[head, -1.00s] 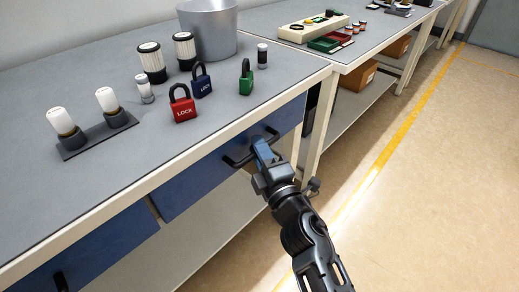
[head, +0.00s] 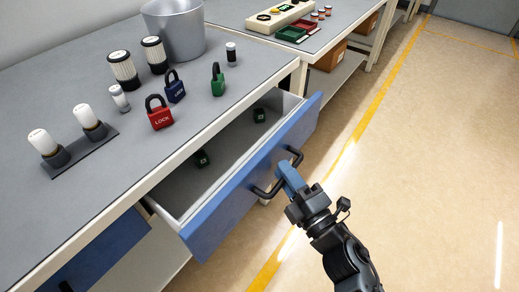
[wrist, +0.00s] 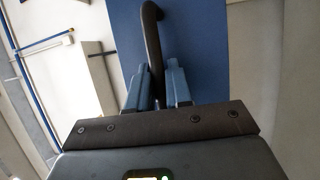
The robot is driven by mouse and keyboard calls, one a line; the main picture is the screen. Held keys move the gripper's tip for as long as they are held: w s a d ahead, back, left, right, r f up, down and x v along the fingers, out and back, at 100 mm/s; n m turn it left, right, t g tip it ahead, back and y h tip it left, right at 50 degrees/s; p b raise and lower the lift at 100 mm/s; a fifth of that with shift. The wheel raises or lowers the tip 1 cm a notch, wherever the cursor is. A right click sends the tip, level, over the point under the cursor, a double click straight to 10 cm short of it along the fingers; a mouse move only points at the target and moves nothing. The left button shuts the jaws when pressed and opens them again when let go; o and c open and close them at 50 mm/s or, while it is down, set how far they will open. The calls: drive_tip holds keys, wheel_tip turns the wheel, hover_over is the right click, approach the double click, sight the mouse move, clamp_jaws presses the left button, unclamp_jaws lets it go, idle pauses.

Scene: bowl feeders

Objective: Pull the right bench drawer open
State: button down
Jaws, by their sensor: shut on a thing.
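The right bench drawer (head: 225,212) has a blue front and stands pulled out from the bench, with its grey inside showing. A black bar handle (head: 262,193) is on the drawer front. My gripper (head: 287,178) is shut on the handle near its middle. In the wrist view the handle (wrist: 152,40) runs down between the two blue fingers (wrist: 158,88) against the blue front.
The bench top (head: 150,160) holds a red padlock (head: 159,116), a blue padlock (head: 175,90), a green padlock (head: 218,83), a grey bucket (head: 178,32) and several filters and bulbs. A closed blue drawer (head: 100,250) is at left. The floor (head: 420,160) to the right is clear.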

drive_tip(key=s+d+p, duration=0.2)
drive_tip(key=s+d, duration=0.8)
drive_tip(key=d, duration=0.2)
drive_tip(key=shift+d+p, duration=0.35)
drive_tip(key=shift+d, duration=0.05)
drive_tip(key=c, duration=1.1)
unclamp_jaws()
drive_tip(key=b+v, duration=0.1)
drive_tip(key=v, duration=0.6)
drive_tip(key=shift+s+d+f, duration=0.15)
drive_tip(key=shift+s+d, duration=0.1)
drive_tip(key=shift+s, duration=0.1)
